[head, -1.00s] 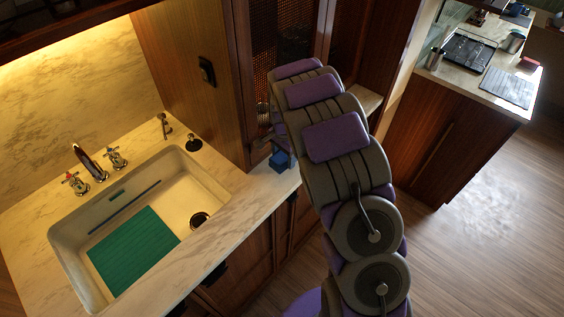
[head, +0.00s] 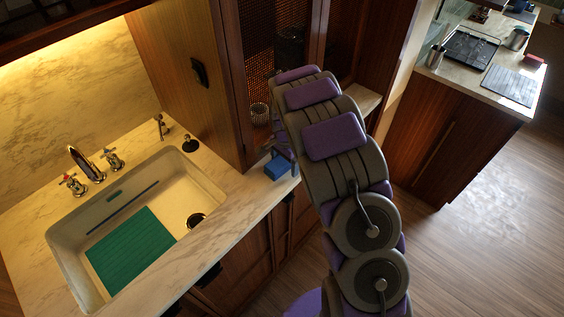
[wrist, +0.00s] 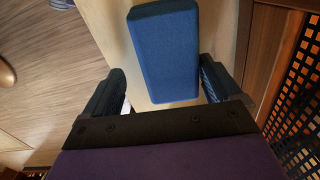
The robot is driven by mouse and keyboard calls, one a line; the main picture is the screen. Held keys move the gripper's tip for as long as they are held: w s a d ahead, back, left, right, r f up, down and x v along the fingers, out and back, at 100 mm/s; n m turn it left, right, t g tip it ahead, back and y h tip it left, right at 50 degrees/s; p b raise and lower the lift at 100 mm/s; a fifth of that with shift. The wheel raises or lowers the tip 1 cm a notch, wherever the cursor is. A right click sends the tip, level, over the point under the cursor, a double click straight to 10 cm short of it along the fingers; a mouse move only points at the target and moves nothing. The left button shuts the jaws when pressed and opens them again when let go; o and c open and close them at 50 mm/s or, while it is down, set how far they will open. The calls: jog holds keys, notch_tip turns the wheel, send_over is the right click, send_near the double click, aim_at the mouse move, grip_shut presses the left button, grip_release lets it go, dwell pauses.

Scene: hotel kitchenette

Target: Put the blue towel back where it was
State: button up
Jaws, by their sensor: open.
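The blue towel (head: 277,168) looks like a folded, block-shaped bundle. It lies on the pale marble counter (head: 239,196), at its right end near the front edge, in the head view. In the wrist view the towel (wrist: 166,55) is straight ahead of my gripper (wrist: 163,68). My gripper is open, with one dark finger on each side of the towel's near end. I see gaps between the towel and both fingers, and cannot tell how far down the fingers reach. In the head view my arm hides most of the gripper.
A sink (head: 60,238) with a green mat (head: 130,248) takes up the counter's left. A tall wooden cabinet with a mesh front (head: 268,38) stands behind the towel, with a ribbed cup (head: 260,113) inside. A second counter (head: 470,72) is at the right; open floor lies before it.

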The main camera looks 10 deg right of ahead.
jog(key=shift+a, duration=0.45)
jog(key=shift+a+r, duration=0.1)
jog(key=shift+a, duration=0.25)
notch_tip(320, 180, up, 13)
jog(key=d+p, duration=0.1)
jog(key=p, duration=0.1)
notch_tip(320, 180, up, 4)
send_over(284, 162)
jog(key=a, duration=0.2)
jog(key=s+d+r+n, duration=0.25)
jog(key=s+r, duration=0.35)
jog(key=s, duration=0.3)
jog(key=s+a+r+n+g, duration=0.1)
jog(key=s+n, duration=0.8)
jog(key=s, duration=2.4)
jog(key=shift+a+r+g, duration=0.2)
jog(key=shift+r+g, duration=0.2)
jog(key=shift+r, duration=0.15)
